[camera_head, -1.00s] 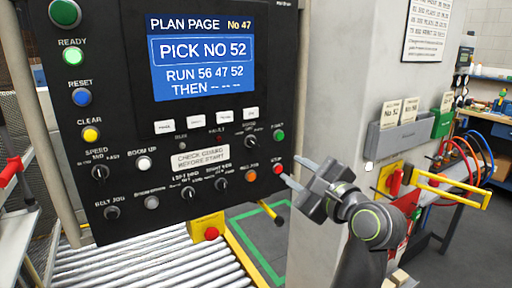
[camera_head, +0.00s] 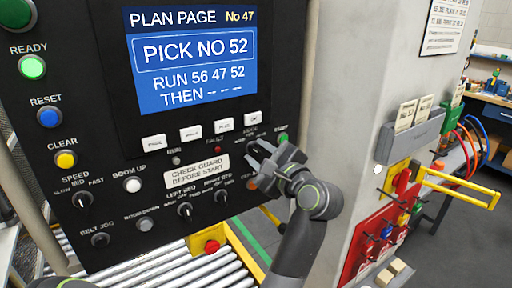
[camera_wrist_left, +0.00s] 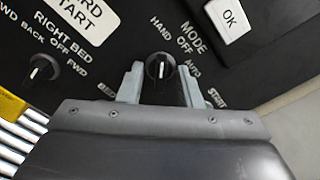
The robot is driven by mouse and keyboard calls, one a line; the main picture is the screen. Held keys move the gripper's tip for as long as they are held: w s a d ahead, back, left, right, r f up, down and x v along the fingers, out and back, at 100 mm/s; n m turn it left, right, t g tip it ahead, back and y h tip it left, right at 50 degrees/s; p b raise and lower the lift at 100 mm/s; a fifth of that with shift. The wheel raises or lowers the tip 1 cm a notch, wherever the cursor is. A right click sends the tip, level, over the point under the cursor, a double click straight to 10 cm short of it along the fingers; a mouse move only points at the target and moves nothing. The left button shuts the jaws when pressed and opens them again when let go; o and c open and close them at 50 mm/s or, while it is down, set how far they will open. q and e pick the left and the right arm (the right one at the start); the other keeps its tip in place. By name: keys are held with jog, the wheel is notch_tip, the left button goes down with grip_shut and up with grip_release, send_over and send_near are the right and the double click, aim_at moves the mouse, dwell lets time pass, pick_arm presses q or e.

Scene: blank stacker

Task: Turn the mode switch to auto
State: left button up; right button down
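The mode switch (camera_wrist_left: 160,67) is a round black knob with a white mark, beside the printed words MODE, HAND, OFF and AUTO. In the left wrist view it sits between the two fingers of my left gripper (camera_wrist_left: 162,84). The fingers are open, one on each side, with a small gap to the knob. The knob's white mark runs roughly up and down in that view; I cannot tell its setting surely. In the head view my left gripper (camera_head: 256,164) is at the panel's lower right and hides the knob. My right gripper is not in view.
The black control panel (camera_head: 110,105) carries a blue screen (camera_head: 190,60), several buttons and other knobs. A white OK key (camera_wrist_left: 230,16) is close to the mode switch. A red stop button (camera_head: 211,246) on yellow is below. A grey pillar (camera_head: 345,100) stands right.

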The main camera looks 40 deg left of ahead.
pick_arm(q)
jog(key=shift+s+d, duration=0.1)
jog(key=shift+d, duration=0.05)
jog(key=shift+c, duration=0.3)
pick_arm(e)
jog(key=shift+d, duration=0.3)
pick_arm(q)
jog(key=c, duration=0.6)
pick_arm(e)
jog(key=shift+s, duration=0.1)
